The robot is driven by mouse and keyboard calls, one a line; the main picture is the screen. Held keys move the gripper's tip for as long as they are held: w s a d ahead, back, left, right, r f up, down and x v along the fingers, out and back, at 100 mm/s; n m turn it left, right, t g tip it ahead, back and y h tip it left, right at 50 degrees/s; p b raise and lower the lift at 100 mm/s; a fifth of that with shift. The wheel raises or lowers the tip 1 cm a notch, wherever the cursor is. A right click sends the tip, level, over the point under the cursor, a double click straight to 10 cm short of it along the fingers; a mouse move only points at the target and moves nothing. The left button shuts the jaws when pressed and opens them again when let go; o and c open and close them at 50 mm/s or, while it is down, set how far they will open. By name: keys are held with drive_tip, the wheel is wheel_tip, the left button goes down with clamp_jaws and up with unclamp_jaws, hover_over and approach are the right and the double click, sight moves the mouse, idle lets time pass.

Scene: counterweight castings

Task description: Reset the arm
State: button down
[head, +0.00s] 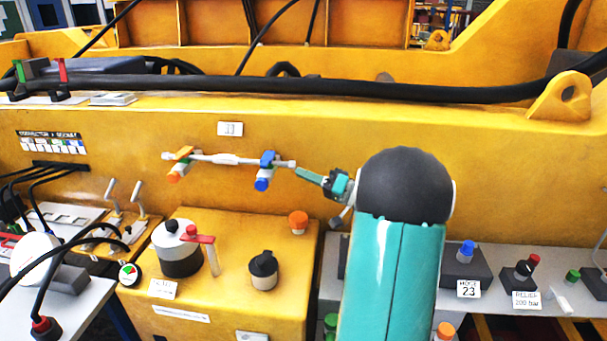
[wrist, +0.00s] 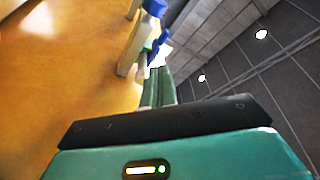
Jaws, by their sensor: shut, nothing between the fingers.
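My gripper (head: 300,171) is at the middle of the head view, with its teal fingers pointing left along the yellow beam (head: 400,125). The fingers are shut with nothing between them. The tips are close to the right end of a thin grey pipe (head: 228,159) that carries a blue-handled valve (head: 267,158) and an orange-handled valve (head: 182,153). I cannot tell whether they touch it. In the wrist view the shut fingers (wrist: 160,88) point up toward the blue parts of the valve (wrist: 154,7). My teal arm with its dark rounded joint hides part of the beam and bench.
A yellow box below carries a white and black pot (head: 181,250), a black-capped cup (head: 263,271) and an orange cap (head: 298,221). Labelled blocks with blue (head: 466,250) and red (head: 531,261) knobs stand at right. A thick black hose (head: 330,88) runs above the pipe.

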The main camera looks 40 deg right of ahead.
drive_tip(key=s+a+n+g+y, duration=0.25)
drive_tip(key=a+g, duration=0.95)
drive_tip(key=a, duration=1.5)
drive_tip(key=s+a+f+n+h, duration=0.1)
drive_tip(key=s+a+h, duration=0.3)
drive_tip(key=s, duration=0.4)
drive_tip(key=s+a+f+n+g+h, duration=0.1)
drive_tip(key=s+a+f+h, duration=0.1)
drive_tip(key=s+a+h, duration=0.2)
drive_tip(key=shift+s+f+h, duration=0.25)
drive_tip(key=shift+s+h, duration=1.2)
drive_tip(key=shift+s, duration=0.5)
drive_tip(key=c, duration=2.2)
unclamp_jaws()
drive_tip(key=shift+a, duration=0.1)
